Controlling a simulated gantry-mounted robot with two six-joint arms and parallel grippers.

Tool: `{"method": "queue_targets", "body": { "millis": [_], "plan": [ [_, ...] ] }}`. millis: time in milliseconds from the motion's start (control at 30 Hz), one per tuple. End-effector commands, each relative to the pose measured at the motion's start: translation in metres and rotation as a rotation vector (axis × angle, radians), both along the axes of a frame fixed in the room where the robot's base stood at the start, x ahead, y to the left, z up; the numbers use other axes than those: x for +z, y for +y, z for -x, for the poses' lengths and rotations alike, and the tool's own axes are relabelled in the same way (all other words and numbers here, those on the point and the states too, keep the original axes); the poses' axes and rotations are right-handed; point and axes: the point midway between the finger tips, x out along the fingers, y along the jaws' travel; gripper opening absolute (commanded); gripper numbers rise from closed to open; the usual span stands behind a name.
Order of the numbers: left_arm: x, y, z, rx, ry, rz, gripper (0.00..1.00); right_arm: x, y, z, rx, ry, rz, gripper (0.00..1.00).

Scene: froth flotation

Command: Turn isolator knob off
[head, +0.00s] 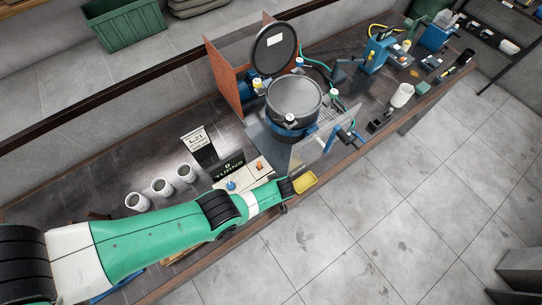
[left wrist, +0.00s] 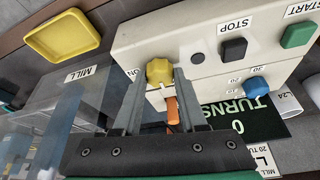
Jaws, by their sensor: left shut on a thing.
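The cream control box (left wrist: 200,28) shows large in the left wrist view and sits near the front edge of the bench in the head view (head: 247,173). A yellow knob (left wrist: 159,71) is on the box, beside a label reading ON. My left gripper (left wrist: 161,73) has its two fingers on either side of this knob and is shut on it. In the head view my left gripper (head: 285,190) is at the box's front right; the knob is hidden there. My right gripper is not in view.
The box also has a dark STOP button (left wrist: 233,48), a green START button (left wrist: 298,35) and a blue knob (left wrist: 257,84). A TURNS display (left wrist: 240,117) reads 0. A yellow tray (head: 305,182) is close by. White cups (head: 161,187) stand left. The round vessel (head: 294,103) stands behind.

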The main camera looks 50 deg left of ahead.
Motion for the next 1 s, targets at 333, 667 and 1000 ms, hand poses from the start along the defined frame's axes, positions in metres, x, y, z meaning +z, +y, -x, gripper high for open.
{"method": "queue_targets", "body": {
  "millis": [333,667,1000],
  "plan": [
    [-0.0005,-0.0005,0.0003,0.066,-0.003,0.003,0.0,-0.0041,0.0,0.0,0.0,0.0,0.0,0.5],
    [0.0003,-0.0005,0.0003,0.067,-0.002,0.003,0.0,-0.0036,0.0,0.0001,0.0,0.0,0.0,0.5],
    [0.0005,-0.0004,0.0001,0.065,-0.001,0.002,0.71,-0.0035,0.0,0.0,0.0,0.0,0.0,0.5]
  ]
}}
